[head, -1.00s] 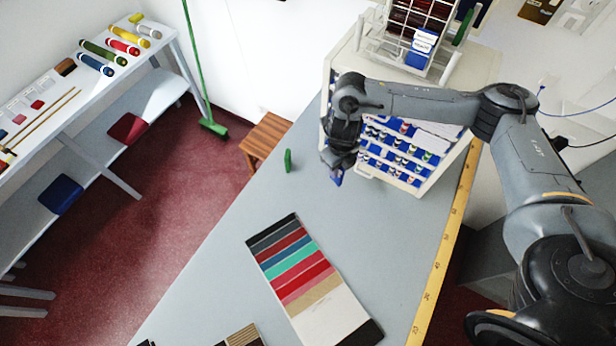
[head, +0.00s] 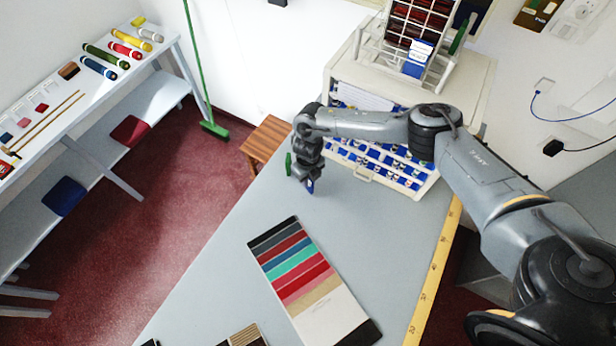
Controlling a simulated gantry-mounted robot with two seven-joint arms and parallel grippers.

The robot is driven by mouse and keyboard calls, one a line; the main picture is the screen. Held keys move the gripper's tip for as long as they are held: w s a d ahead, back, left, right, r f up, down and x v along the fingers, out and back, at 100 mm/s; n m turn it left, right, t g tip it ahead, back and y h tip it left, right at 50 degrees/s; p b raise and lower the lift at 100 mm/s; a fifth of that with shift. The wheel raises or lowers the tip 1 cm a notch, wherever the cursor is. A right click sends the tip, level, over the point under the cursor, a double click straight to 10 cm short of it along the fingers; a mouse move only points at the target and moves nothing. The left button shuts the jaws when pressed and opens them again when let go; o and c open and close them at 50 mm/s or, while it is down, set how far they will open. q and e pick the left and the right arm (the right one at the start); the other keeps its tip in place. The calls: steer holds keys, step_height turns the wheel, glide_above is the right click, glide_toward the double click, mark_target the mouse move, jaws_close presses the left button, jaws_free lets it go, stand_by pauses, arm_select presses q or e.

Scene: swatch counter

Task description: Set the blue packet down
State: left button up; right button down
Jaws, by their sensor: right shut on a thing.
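My right gripper (head: 308,179) is shut on the small blue packet (head: 310,187), which shows as a dark blue piece below the fingers. The fingers hide most of it. The packet is over or at the grey counter (head: 240,220), in front of the drawer cabinet's left part; I cannot tell if it touches the counter. My left gripper is not in view.
A small green upright piece (head: 288,164) stands just left of my right gripper. The cabinet (head: 455,95) with a white wire rack (head: 385,50) is behind. A striped swatch card (head: 310,275) lies nearer. The counter between card and gripper is clear.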

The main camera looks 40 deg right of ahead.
steer(key=shift+f, duration=0.25)
steer(key=shift+f, duration=0.1)
steer(key=c, duration=1)
jaws_free()
